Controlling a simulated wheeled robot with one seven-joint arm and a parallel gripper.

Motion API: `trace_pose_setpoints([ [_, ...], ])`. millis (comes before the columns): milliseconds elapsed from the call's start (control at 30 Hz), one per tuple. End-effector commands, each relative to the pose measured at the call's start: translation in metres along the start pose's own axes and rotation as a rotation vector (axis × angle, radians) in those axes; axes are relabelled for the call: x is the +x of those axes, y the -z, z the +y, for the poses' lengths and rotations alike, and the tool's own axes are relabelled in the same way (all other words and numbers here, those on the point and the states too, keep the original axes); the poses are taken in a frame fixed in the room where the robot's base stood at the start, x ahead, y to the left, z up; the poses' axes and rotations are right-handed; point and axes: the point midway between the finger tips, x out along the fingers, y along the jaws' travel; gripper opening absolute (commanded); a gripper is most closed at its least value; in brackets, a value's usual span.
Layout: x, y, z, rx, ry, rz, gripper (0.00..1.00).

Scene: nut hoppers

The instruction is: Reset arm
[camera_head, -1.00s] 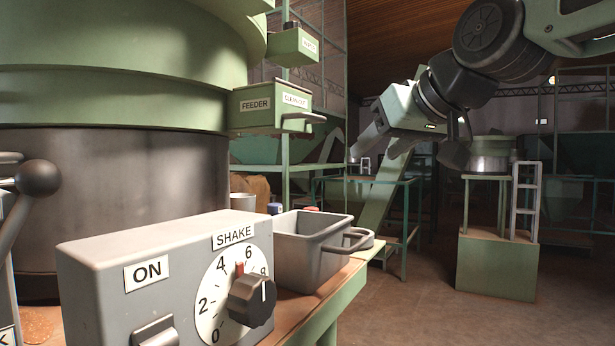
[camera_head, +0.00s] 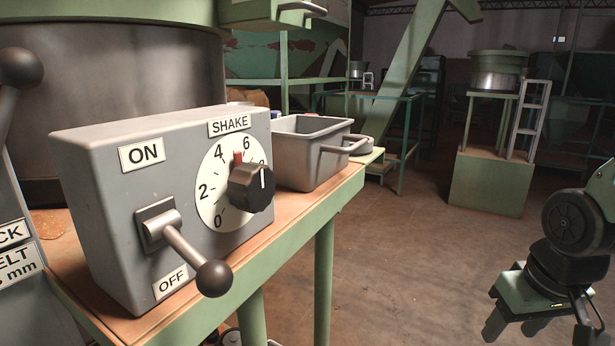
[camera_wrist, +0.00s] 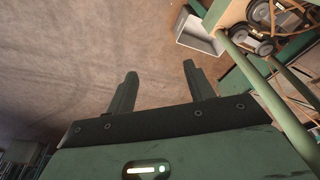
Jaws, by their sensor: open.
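My gripper (camera_head: 515,328) is at the lower right of the head view, out over the floor and to the right of the bench. In the wrist view its two fingers (camera_wrist: 158,88) stand apart with nothing between them, above bare floor. My arm is bent down, clear of the control box. The grey control box (camera_head: 105,200) has a SHAKE dial (camera_head: 250,187) and an ON/OFF lever (camera_head: 185,248). The lever's ball end points down toward the OFF label.
The bench (camera_head: 290,233) holds the box and a grey metal bin (camera_head: 310,158) at its far end. A green stand (camera_head: 490,183) with a small hopper is at the back right. The brown floor (camera_head: 400,265) between is clear. Green rails show at the right in the wrist view.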

Motion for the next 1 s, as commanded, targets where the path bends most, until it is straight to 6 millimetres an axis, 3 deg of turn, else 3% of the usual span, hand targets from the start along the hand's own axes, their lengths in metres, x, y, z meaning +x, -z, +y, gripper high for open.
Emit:
trace_pose_setpoints([
  [33, -0.004, -0.002, -0.019, -0.052, 0.015, -0.007, 0.53],
  [267, -0.017, -0.033, -0.091, -0.274, 0.069, -0.075, 0.53],
  [500, -0.037, -0.090, -0.156, -0.536, 0.105, -0.159, 0.53],
  [633, -0.043, -0.109, -0.169, -0.608, 0.109, -0.183, 0.53],
  [1000, -0.044, -0.110, -0.170, -0.612, 0.109, -0.184, 0.53],
])
